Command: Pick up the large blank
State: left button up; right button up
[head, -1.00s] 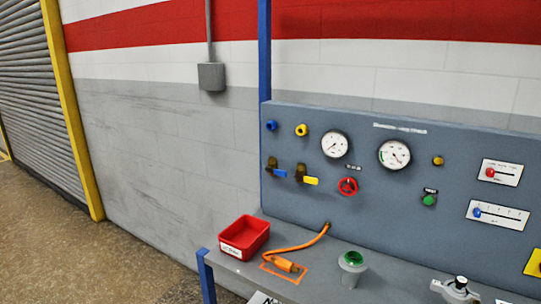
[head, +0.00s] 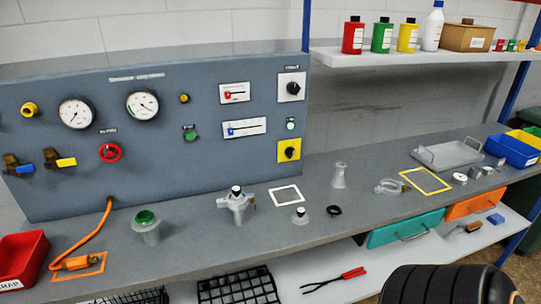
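Several small grey metal pieces stand at the right of the bench, near the tray. The leftmost, a short round one (head: 460,178), looks the widest and may be the large blank; I cannot tell for sure at this size. A smaller round piece (head: 474,173) and another (head: 487,170) stand just right of it. Neither of my grippers is in view.
A yellow-outlined square (head: 426,180), a clamp ring (head: 388,187) and a grey tray (head: 447,154) are nearby. Blue bin (head: 512,151) stands right. Teal (head: 405,229) and orange (head: 474,203) drawers hang below. A dark rounded object (head: 440,287) fills the bottom right.

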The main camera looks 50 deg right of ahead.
aim_at(300, 218)
jog(key=z, duration=1.8)
